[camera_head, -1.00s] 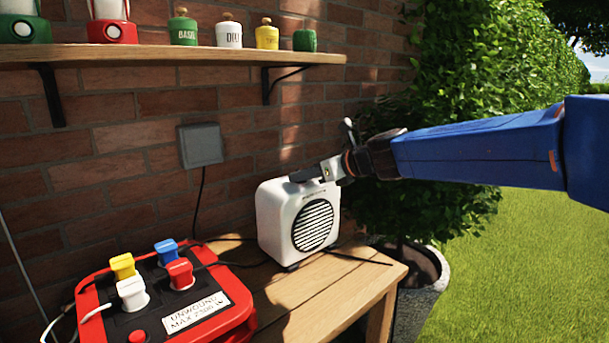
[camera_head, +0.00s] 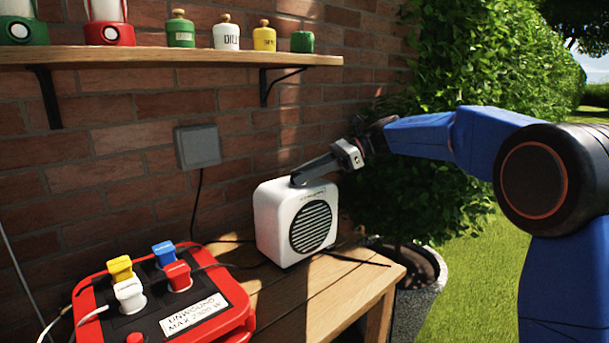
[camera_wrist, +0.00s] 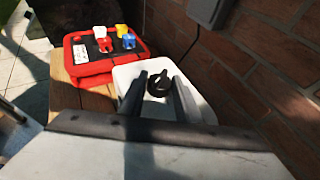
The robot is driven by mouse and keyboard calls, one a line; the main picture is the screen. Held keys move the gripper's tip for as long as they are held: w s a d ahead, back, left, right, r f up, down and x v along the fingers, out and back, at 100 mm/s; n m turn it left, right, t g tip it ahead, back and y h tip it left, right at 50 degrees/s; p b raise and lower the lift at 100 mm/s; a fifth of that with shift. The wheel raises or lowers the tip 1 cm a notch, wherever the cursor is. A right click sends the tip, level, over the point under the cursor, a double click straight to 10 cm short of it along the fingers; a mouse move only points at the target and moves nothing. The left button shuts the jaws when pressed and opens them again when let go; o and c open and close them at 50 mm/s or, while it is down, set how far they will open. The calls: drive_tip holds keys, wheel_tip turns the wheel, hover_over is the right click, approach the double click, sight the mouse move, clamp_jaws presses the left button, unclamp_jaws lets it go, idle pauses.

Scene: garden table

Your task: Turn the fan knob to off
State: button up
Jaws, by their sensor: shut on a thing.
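The white fan (camera_head: 275,225) stands upright on the wooden table, its round dark grille facing right and forward. My gripper (camera_head: 299,179) reaches down from the upper right to the fan's top. The wrist view also shows the white fan top (camera_wrist: 122,76), with the round black fan knob (camera_wrist: 158,85) on it. My gripper's two dark fingers (camera_wrist: 155,78) lie on either side of the knob and are shut on it. In the head view the fingers hide the knob. Any off mark is too small to read.
A red power box (camera_head: 215,318) with coloured plugs sits left of the fan on the table (camera_head: 320,300). A grey wall box (camera_head: 198,146) and a shelf (camera_head: 160,55) with jars and lanterns are on the brick wall. A potted bush (camera_head: 420,290) stands right.

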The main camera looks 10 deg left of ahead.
drive_tip(key=shift+w+a+n+g+h, duration=0.1)
drive_tip(key=shift+w+n+g+h, duration=0.1)
drive_tip(key=shift+n+g+h, duration=0.7)
drive_tip(key=shift+w+a+n+g+h, duration=0.15)
drive_tip(key=shift+n+g+h, duration=0.35)
drive_tip(key=shift+n+g, duration=0.8)
drive_tip(key=o, duration=1)
